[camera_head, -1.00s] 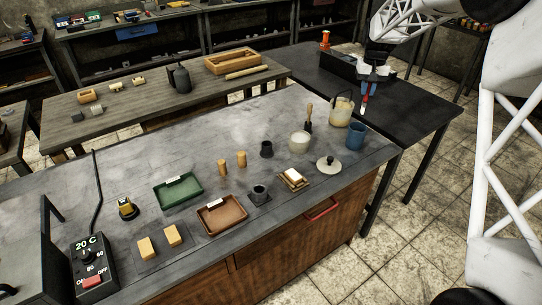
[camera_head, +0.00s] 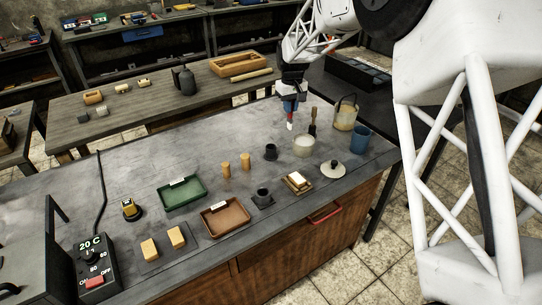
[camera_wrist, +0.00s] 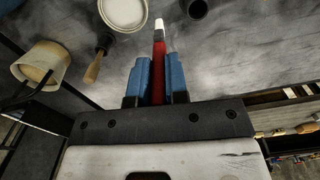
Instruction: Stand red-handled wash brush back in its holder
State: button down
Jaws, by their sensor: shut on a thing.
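My gripper (camera_head: 290,100) has blue fingers and is shut on the red-handled brush, above the back part of the grey workbench. The brush (camera_head: 290,120) hangs roughly upright with its white end down, clear of the bench. In the wrist view the red handle (camera_wrist: 158,85) is between the blue fingers (camera_wrist: 156,75). Its upper part is hidden by the fingers. A small dark cup (camera_head: 271,152) stands on the bench, below and left of the brush; its dark opening also shows in the wrist view (camera_wrist: 197,8). I cannot tell for certain that this cup is the holder.
Close to the brush are a white pot (camera_head: 304,146), a wooden-handled tool (camera_head: 313,122), a wire-handled pail (camera_head: 345,113) and a blue cup (camera_head: 359,138). A pale lid (camera_head: 332,170), another dark cup (camera_head: 262,197) and two wooden pegs stand nearer the front. Bare bench lies left of the brush.

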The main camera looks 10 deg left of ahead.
jog(key=s+a+f+n, duration=0.1)
jog(key=s+a, duration=0.1)
jog(key=a, duration=0.4)
jog(key=shift+s+a+f+n, duration=0.2)
jog(key=shift+f+n, duration=0.05)
jog(key=shift+n, duration=0.05)
jog(key=shift+f, duration=2.5)
jog(key=shift+f, duration=0.1)
jog(key=shift+f, duration=2.4)
jog(key=shift+f, duration=0.1)
jog(key=c, duration=1.1)
grip_release()
